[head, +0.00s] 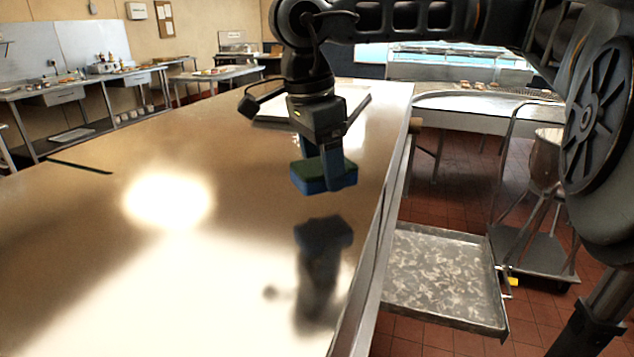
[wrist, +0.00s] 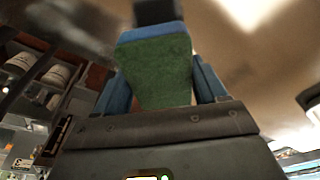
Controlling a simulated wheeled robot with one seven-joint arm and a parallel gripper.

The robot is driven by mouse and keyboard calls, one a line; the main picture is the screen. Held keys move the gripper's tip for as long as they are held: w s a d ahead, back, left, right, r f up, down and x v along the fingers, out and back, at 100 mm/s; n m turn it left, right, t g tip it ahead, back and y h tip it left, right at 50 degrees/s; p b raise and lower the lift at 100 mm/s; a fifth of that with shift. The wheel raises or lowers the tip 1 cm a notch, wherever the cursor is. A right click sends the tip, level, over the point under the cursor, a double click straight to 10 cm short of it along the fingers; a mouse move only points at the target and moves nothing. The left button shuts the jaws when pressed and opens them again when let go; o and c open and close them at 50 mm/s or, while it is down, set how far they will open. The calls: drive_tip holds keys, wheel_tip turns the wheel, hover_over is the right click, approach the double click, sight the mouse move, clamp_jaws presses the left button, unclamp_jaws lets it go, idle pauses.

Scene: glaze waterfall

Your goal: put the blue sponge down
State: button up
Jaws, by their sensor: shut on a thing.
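The blue sponge (head: 313,183) has a green top face and is held in my gripper (head: 326,168) above the shiny metal table (head: 120,230). A dark reflection of the gripper and sponge shows on the tabletop below. In the wrist view the sponge's green face (wrist: 160,68) sits between the two blue fingers of my gripper (wrist: 160,85), which is shut on it. The sponge looks about level. The gap between it and the tabletop is hard to judge.
A flat tray or board (head: 350,100) lies on the table behind the gripper. The table's right edge is close to the sponge. Beyond it stand a lower metal tray (head: 440,275) and a cart (head: 530,255).

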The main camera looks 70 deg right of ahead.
sight(319, 207)
drive_tip(key=shift+w+a+f, duration=0.2)
drive_tip(key=shift+w+f, duration=0.1)
drive_tip(key=shift+f, duration=0.1)
drive_tip(key=shift+d+f+p, duration=0.1)
drive_tip(key=shift+f+p, duration=0.5)
drive_tip(key=shift+f, duration=1.25)
drive_tip(key=shift+f, duration=0.1)
drive_tip(key=o, duration=0.9)
drive_tip(key=shift+o, duration=0.2)
drive_tip(key=r, duration=0.4)
drive_tip(key=w+r+b, duration=0.1)
drive_tip(key=r, duration=0.3)
drive_tip(key=a+r+b, duration=0.1)
drive_tip(key=r, duration=0.3)
drive_tip(key=shift+w+a, duration=0.1)
drive_tip(key=shift+w, duration=0.05)
